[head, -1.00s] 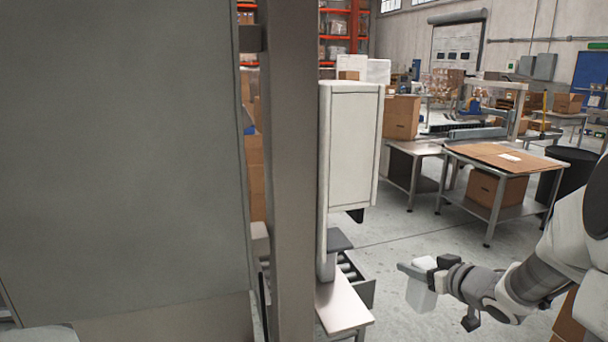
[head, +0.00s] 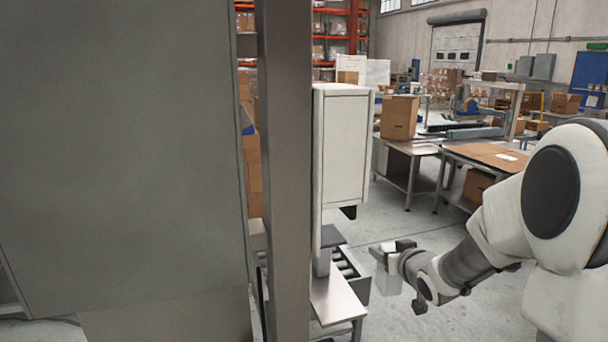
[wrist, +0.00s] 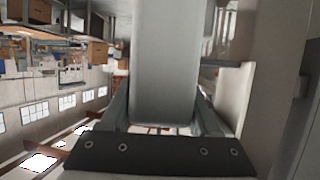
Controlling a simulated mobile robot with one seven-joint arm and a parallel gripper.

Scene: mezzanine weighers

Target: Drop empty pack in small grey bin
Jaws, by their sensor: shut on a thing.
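My gripper (head: 384,252) is at the lower right of the head view, held out over the floor to the right of the weigher's small steel table. It is shut on the empty pack, a pale grey-white box with rounded edges. The pack (wrist: 165,75) fills the middle of the wrist view between the two fingers. In the head view the pack (head: 388,278) hangs below the gripper, partly blended with the floor. I cannot make out a small grey bin in either view.
A large grey panel (head: 120,150) and a steel post (head: 287,180) block the left half of the head view. A white cabinet (head: 345,150) stands above a small steel table (head: 338,300) and a roller conveyor (head: 352,275). Worktables with cardboard (head: 480,152) stand behind at right.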

